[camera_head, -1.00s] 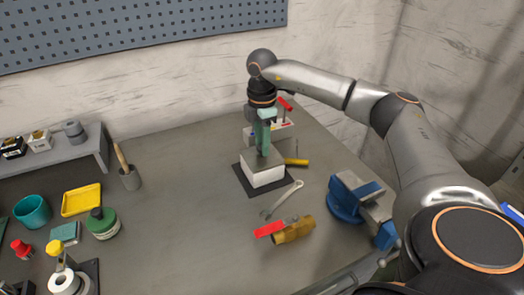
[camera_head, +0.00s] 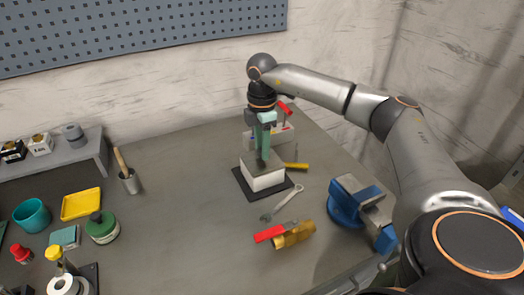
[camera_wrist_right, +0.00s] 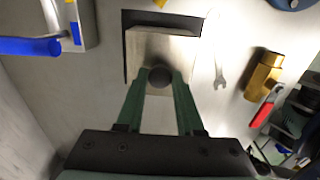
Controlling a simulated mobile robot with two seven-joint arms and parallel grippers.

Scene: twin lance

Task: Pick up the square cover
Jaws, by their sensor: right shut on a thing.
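The square cover (camera_head: 252,166) is a flat grey plate on top of a white box (camera_head: 267,181) at the back middle of the bench. The box stands on a black square mat (camera_head: 244,191). The cover has a dark round knob (camera_wrist_right: 160,77) at its middle, seen in the right wrist view. My right gripper (camera_head: 263,157) points straight down over the cover, its green fingers shut on the knob. No clear gap shows between cover and box. In the right wrist view, the cover (camera_wrist_right: 175,51) lies just beyond the fingertips (camera_wrist_right: 160,79). My left gripper is not in view.
The bench between is clear.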

